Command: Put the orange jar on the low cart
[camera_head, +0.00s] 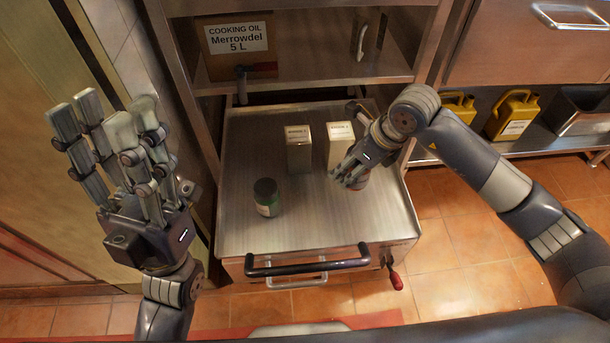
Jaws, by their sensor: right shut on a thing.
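The low cart (240,225) has a bare steel top and a black handle at its front. My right gripper (346,178) is low over the right part of the cart top, in front of a pale box. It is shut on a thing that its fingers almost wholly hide. A small reddish-orange patch shows at the fingers, which fits the orange jar, but I cannot make out its shape or whether it touches the cart. My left gripper (108,130) is raised at the left, away from the cart, with its fingers spread open and empty.
A cooking oil carton (237,46) sits on the shelf behind. Yellow jugs (512,116) stand on the right shelf. The cart's front left is clear.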

